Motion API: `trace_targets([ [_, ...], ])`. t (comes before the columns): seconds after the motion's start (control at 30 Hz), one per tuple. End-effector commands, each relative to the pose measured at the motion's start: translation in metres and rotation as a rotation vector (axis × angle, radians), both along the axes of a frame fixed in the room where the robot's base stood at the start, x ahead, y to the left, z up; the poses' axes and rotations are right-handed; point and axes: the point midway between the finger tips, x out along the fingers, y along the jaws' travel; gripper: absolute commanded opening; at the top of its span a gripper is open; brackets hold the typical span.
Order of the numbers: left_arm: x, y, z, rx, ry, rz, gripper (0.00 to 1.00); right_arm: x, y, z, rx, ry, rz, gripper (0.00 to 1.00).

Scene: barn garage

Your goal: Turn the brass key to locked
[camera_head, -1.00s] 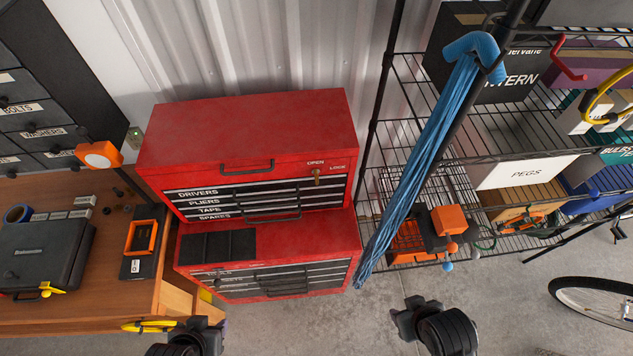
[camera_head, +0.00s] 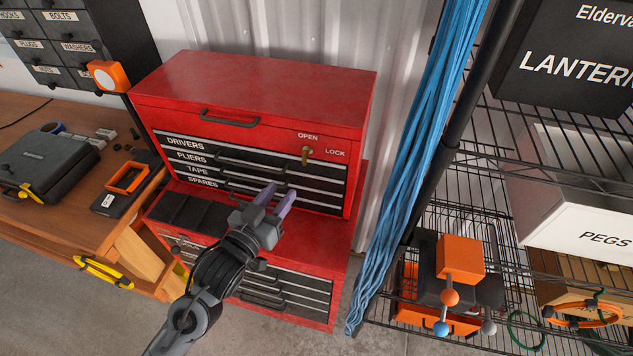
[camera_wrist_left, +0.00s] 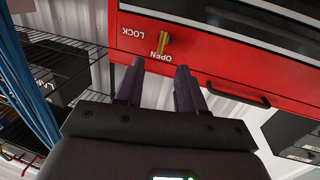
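The brass key (camera_head: 306,155) sits in the lock at the upper right of the red tool chest's front (camera_head: 352,143). The label OPEN is above it and LOCK to its right. The key stands roughly vertical, in line with OPEN. In the left wrist view, which is upside down, the key (camera_wrist_left: 163,42) lies just beyond the fingertips. My left gripper (camera_head: 279,193) is open and empty, with purple fingers below and left of the key in the head view. The fingers (camera_wrist_left: 160,67) show a clear gap and do not touch the key. My right gripper is not in view.
Drawer handles and a lid handle (camera_head: 230,119) jut from the chest. Blue cords (camera_head: 415,160) hang to the right before a wire shelf (camera_head: 480,200). A wooden workbench (camera_head: 60,215) stands left. The space before the lock is clear.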

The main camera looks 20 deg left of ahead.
Motion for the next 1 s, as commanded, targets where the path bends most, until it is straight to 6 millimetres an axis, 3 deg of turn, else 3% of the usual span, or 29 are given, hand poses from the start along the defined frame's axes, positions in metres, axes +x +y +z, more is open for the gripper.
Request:
trace_targets([
  [0.03, 0.003, 0.001, -0.004, 0.005, -0.016, 0.0, 0.39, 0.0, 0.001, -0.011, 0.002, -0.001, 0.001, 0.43],
  [0.13, 0.007, 0.001, 0.001, 0.007, -0.032, 0.0, 0.39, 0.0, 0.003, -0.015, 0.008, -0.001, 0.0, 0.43],
  [0.37, 0.026, -0.002, 0.005, 0.006, -0.04, 0.001, 0.39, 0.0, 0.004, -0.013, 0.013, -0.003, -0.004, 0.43],
  [0.7, 0.08, -0.01, 0.005, 0.006, -0.039, 0.0, 0.39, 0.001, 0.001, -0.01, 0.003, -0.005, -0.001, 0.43],
  [1.0, 0.109, -0.015, 0.004, 0.006, -0.038, 0.0, 0.39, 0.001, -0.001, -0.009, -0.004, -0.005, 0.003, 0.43],
])
